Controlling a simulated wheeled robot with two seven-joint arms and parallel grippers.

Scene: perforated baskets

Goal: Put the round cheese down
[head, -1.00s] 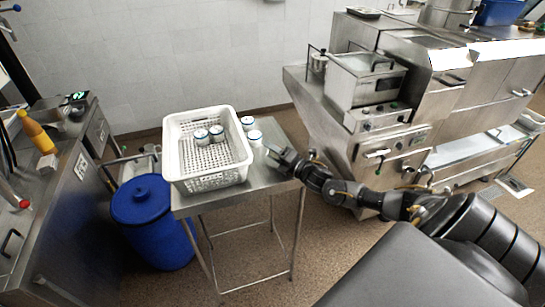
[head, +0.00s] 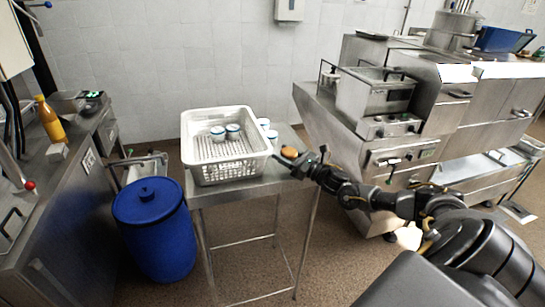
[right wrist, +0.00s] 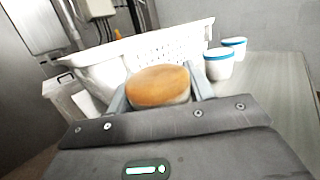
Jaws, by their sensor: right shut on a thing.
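The round cheese (right wrist: 158,86) is an orange-brown rounded piece in the right wrist view. It also shows small in the head view (head: 289,153), at the right end of the steel table. My right gripper (head: 287,159) is shut on it, with a finger on each side of it in the wrist view (right wrist: 160,92). The cheese is close to the table top, just right of the white basket. I cannot tell whether it touches the table. My left gripper is not in view.
The white perforated basket (head: 232,171) stands on the steel table (head: 235,190), with two white-and-blue cups (head: 233,130) inside. Two more cups (right wrist: 219,64) stand beside it. A blue barrel (head: 154,235) is on the floor at left. Steel kitchen equipment (head: 400,150) stands at right.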

